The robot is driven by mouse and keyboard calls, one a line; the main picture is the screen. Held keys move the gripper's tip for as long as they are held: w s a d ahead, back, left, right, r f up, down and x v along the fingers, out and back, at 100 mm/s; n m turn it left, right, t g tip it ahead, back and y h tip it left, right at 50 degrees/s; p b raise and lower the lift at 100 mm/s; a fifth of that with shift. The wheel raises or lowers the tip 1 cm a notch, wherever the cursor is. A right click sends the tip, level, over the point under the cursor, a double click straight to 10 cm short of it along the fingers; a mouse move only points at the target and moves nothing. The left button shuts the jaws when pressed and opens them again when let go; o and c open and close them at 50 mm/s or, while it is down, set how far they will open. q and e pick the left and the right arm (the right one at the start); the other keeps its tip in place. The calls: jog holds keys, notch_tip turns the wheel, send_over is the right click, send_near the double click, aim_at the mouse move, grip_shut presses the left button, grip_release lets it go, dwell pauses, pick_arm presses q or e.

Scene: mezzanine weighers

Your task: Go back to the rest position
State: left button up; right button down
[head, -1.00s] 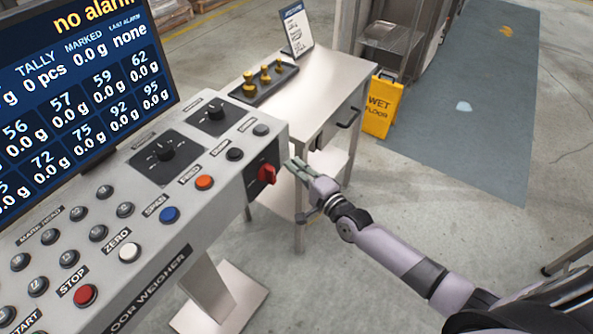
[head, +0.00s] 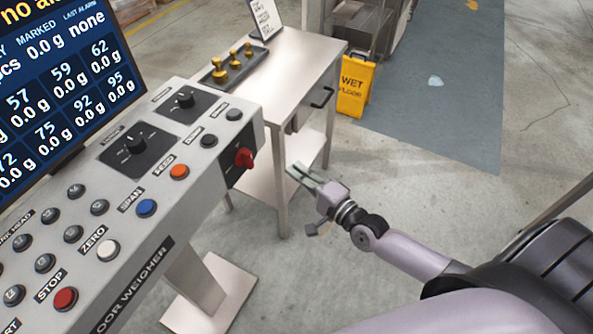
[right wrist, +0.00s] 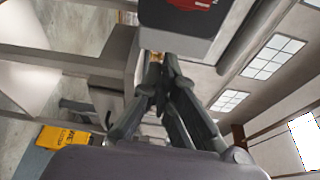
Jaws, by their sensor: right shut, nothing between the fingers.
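My right gripper (head: 303,173) is shut and empty in the head view. It hangs in free air to the right of the weigher console (head: 190,221), clear of the red rotary switch (head: 244,158) on the console's end face. In the right wrist view the gripper's fingers (right wrist: 160,84) come together with nothing between them. The console's end with part of the red switch (right wrist: 192,4) shows at the top of that view. My left gripper is not in view.
A steel side table (head: 306,68) with a dark tray (head: 216,76) of brass weights stands behind the console. A yellow wet-floor sign (head: 355,84) stands to its right. A screen (head: 62,75) rises at the left. Open concrete floor (head: 410,185) lies at the right.

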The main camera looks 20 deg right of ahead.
jog(key=s+d+f+n+g+h, duration=0.1)
jog(key=s+d+f+n+g, duration=0.2)
jog(key=f, duration=0.7)
jog(key=s+f+n+g+h, duration=0.2)
jog(key=s+f, duration=0.2)
jog(key=f, duration=0.6)
jog(key=s+d+f+n+g+h, duration=0.1)
jog(key=s+d+f+n+g, duration=0.2)
jog(key=f, duration=0.7)
jog(key=s+a+f+n+g, duration=0.1)
jog(key=s+f+n+g, duration=0.1)
jog(key=s+f, duration=0.4)
jog(key=s+a+f+n+g+h, duration=0.1)
jog(key=s+f+n+g, duration=0.2)
jog(key=s, duration=1.2)
jog(key=s+a+f+n+g, duration=0.2)
jog(key=s+f+n, duration=0.2)
jog(key=s+f, duration=0.4)
jog(key=s, duration=0.3)
jog(key=shift+s+f+g+h, duration=0.15)
jog(key=shift+f+g+h, duration=0.2)
jog(key=shift+g+h, duration=0.05)
